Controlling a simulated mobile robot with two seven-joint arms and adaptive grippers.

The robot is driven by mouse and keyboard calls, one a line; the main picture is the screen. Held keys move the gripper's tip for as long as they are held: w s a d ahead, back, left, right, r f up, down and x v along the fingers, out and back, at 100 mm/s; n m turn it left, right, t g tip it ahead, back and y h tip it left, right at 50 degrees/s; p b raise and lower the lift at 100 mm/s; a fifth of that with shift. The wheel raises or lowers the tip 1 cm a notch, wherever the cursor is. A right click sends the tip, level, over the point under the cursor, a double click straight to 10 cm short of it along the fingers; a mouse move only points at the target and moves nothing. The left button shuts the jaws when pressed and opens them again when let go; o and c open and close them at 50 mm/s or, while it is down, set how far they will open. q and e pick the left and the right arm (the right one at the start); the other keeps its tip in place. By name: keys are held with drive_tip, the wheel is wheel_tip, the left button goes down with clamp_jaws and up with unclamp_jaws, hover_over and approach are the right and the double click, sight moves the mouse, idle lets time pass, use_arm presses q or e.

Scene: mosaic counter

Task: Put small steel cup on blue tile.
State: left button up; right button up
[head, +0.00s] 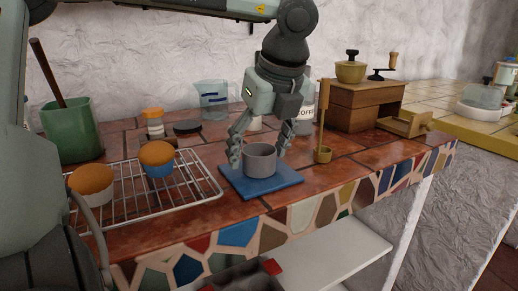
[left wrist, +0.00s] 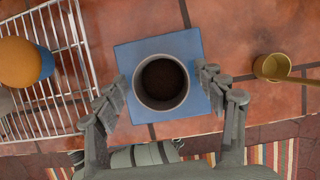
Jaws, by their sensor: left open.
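The small steel cup (head: 261,162) stands upright on the blue tile (head: 238,183) in the head view. In the left wrist view the cup (left wrist: 163,82) shows from above with a dark inside, near the middle of the tile (left wrist: 187,43). My left gripper (head: 258,148) points down over the cup. Its fingers are spread, one on each side of the cup, and small gaps show in the left wrist view (left wrist: 161,90). The tile's far edge is partly hidden by the gripper. My right gripper is not in view.
A wire rack (head: 135,202) with muffins (head: 157,158) lies left of the tile. A long-handled brass pot (head: 323,155) stands close on the right. Behind are a glass jug (head: 212,100), a jar (head: 153,124) and a wooden grinder (head: 365,105). The counter's front edge is near the tile.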

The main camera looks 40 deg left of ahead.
use_arm(q)
drive_tip(key=v, duration=1.2)
drive_tip(key=shift+f, duration=0.1)
idle(0.8)
